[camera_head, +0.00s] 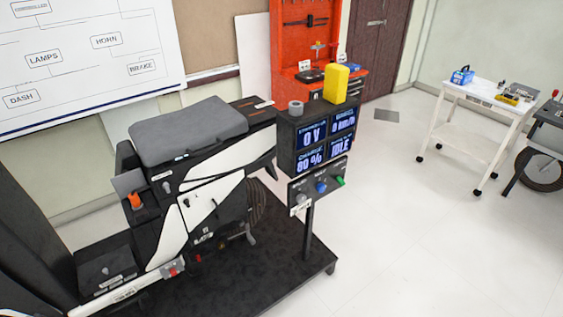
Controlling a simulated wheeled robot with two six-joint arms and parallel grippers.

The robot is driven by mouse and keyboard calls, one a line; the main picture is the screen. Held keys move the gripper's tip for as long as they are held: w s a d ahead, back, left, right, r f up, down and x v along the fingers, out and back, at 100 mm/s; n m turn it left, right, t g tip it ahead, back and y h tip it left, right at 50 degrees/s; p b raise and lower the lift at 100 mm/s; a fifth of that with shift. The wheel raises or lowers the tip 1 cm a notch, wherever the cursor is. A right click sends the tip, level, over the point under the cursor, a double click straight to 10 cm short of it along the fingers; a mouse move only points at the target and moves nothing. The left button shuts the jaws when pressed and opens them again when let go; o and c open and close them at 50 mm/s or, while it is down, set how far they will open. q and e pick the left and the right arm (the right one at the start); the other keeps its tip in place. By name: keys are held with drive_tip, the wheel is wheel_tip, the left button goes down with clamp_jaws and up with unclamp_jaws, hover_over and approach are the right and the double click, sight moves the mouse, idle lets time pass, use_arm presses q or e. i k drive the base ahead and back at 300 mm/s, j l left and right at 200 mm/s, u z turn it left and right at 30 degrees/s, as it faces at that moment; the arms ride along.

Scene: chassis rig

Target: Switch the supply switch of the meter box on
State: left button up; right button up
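The meter box (318,140) is a black box on a post at the middle of the head view. Its lit displays read 0 V, 80 %, IDLE and what looks like 0 km/h. Neither of my grippers is in view.
A black and white scooter chassis (199,195) stands left of the meter box on a black platform (270,265). A white cart (487,100) stands at right.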

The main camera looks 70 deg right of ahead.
sight(340, 179)
drive_tip(key=k+z, duration=0.1)
drive_tip(key=z, duration=2.45)
